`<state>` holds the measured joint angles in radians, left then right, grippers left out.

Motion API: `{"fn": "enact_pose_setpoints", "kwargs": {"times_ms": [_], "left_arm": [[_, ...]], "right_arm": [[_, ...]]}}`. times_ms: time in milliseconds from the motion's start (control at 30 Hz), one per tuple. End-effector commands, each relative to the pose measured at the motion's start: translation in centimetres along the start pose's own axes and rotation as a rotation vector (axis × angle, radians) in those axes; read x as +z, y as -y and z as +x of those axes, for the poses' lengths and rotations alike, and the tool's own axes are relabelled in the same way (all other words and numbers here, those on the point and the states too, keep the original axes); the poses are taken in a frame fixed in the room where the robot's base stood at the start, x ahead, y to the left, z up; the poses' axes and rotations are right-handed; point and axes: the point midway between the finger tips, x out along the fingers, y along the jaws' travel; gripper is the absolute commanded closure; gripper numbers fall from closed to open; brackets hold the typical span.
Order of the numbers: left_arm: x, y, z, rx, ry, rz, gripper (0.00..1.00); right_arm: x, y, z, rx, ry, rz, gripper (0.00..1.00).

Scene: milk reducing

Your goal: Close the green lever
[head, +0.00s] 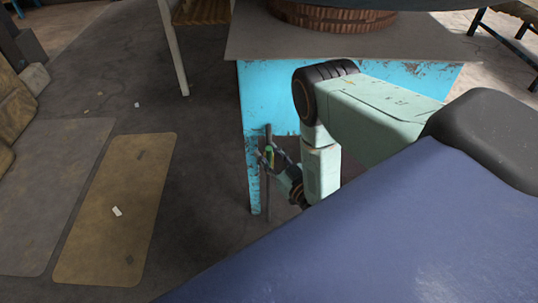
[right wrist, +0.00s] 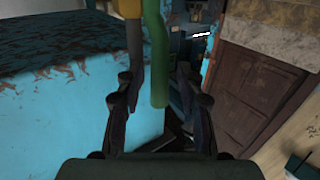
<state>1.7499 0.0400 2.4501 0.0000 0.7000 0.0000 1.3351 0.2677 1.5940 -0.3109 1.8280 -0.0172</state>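The green lever (right wrist: 156,60) hangs down from the top of the right wrist view, with its lower end between the two fingers of my right gripper (right wrist: 160,110). The fingers are apart, with gaps visible on both sides of the lever, so the gripper is open around it and not clamped. In the head view my right gripper (head: 266,158) is small and dark beside the blue table's front leg, with a bit of green at it. The lever's mount is mostly out of frame. My left gripper is not in view.
The blue worn table (head: 400,75) has a grey top (head: 250,40) bearing a round brown woven base (head: 330,17). A yellow fitting (right wrist: 130,8) is beside the lever. A brown wooden door (right wrist: 245,85) is at right.

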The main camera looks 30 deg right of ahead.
Motion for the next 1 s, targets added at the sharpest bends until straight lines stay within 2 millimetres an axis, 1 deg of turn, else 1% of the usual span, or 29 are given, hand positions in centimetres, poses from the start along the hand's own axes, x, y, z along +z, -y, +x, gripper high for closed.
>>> {"fn": "enact_pose_setpoints", "kwargs": {"times_ms": [67, 500, 1000], "left_arm": [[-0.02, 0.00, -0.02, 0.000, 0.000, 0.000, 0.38], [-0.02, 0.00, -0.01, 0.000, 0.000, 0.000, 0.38], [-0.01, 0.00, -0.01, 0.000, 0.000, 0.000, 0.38]], "right_arm": [[-0.02, 0.01, 0.10, 0.000, 0.000, 0.000, 0.63], [-0.01, 0.00, 0.08, 0.000, 0.000, 0.000, 1.00], [0.06, 0.01, 0.02, 0.000, 0.002, 0.000, 1.00]]}}
